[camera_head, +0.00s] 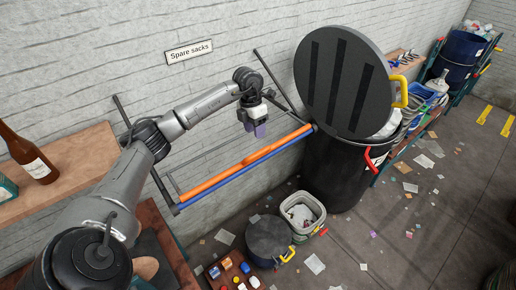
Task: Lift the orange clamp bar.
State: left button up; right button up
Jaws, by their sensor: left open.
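The orange clamp bar (238,166) runs diagonally across a dark wall frame under the "Spare sacks" sign. A blue bar (240,174) lies close along its lower side. My left arm comes in from the left. My left gripper (258,131) points down above and behind the middle-right part of the orange bar. It is open and looks empty, apart from the bar. My right gripper is not in view.
A large black bin (335,175) with a raised dark lid (342,82) stands just right of the bar. A brown bottle (27,153) stands on a wooden shelf (85,160) at left. Small tubs (270,240) and scattered litter are on the floor below.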

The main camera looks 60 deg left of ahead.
pick_arm(q)
jog(key=f, duration=0.3)
jog(key=d+f+p, duration=0.1)
jog(key=f, duration=0.1)
jog(key=f+p, duration=0.1)
jog(key=f, duration=0.2)
jog(key=shift+w+d+f, duration=0.1)
jog(key=shift+d+f, duration=0.2)
jog(key=shift+d, duration=0.1)
jog(key=c, duration=0.4)
grip_shut()
